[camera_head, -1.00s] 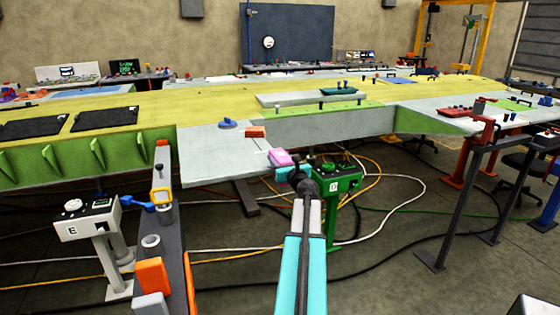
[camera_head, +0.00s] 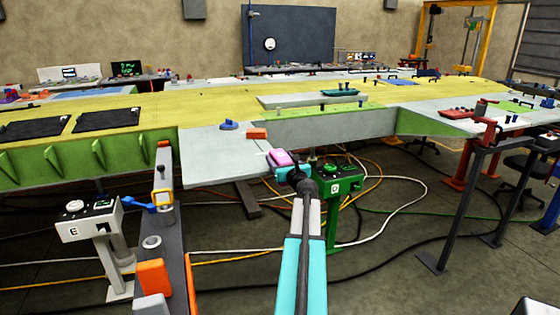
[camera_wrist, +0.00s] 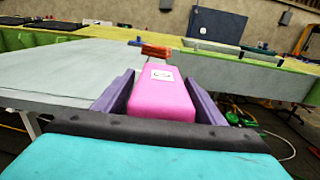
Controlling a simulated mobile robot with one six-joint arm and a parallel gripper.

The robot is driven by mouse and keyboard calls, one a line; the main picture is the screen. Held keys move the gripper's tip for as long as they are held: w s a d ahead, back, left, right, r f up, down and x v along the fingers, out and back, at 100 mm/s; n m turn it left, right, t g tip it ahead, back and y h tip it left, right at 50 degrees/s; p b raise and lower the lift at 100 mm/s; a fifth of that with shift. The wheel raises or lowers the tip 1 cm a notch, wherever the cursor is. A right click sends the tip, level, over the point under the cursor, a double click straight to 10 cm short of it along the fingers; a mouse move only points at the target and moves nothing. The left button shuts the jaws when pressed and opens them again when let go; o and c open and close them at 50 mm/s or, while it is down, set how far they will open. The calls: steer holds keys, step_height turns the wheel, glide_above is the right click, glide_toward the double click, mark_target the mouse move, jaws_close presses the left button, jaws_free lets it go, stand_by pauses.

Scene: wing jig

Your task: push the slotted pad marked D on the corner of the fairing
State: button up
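A pink pad (camera_head: 278,158) with a small white label is between the purple fingers of my gripper (camera_wrist: 163,95). The fingers flank both sides of the pad in the wrist view. The label's letter is too small to read. The fairing (camera_head: 215,158) is the pale grey panel left of the pad in the head view. The pad is at the fairing's right edge, near its front right corner. I cannot tell whether they touch, and the pad's slot is hidden.
An orange block (camera_head: 256,133) and a blue knob (camera_head: 228,125) sit on the fairing. A green pedestal box (camera_head: 342,186) stands just right of my arm. A grey rail (camera_head: 172,235) with orange parts and a white box marked E (camera_head: 88,225) stand left. Cables cross the floor.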

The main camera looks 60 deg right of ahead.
steer(key=shift+o, duration=0.3)
steer(key=shift+s, duration=0.1)
steer(key=b+v, duration=0.2)
steer(key=v, duration=1.1)
steer(key=shift+s+a, duration=0.2)
steer(key=shift+a, duration=0.1)
stand_by(1.1)
